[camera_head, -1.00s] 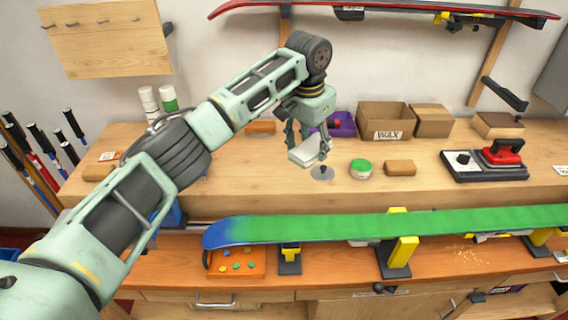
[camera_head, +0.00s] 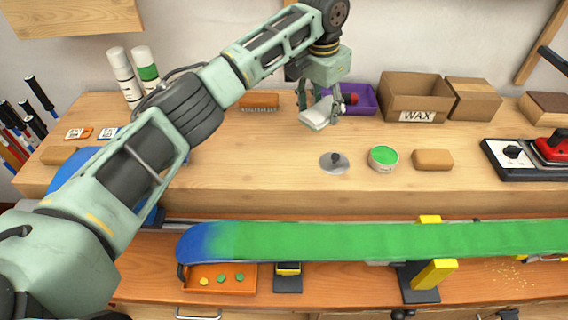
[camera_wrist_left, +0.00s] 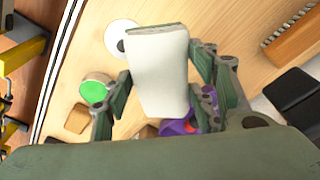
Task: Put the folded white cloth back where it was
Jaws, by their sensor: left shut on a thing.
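The folded white cloth (camera_head: 317,113) is held between the fingers of my left gripper (camera_head: 322,108), above the upper shelf of the bench. In the left wrist view the cloth (camera_wrist_left: 160,70) fills the space between the two fingers (camera_wrist_left: 158,85). A grey round disc with a dark knob (camera_head: 334,163) lies on the shelf in front of the cloth. A round tin with a green top (camera_head: 383,158) stands to its right. My right gripper is in neither view.
A purple bin (camera_head: 358,99) and an open WAX box (camera_head: 412,97) stand behind. A tan block (camera_head: 433,160) sits right of the tin. A green and blue ski (camera_head: 350,241) lies across the front. Bare shelf shows left of the disc.

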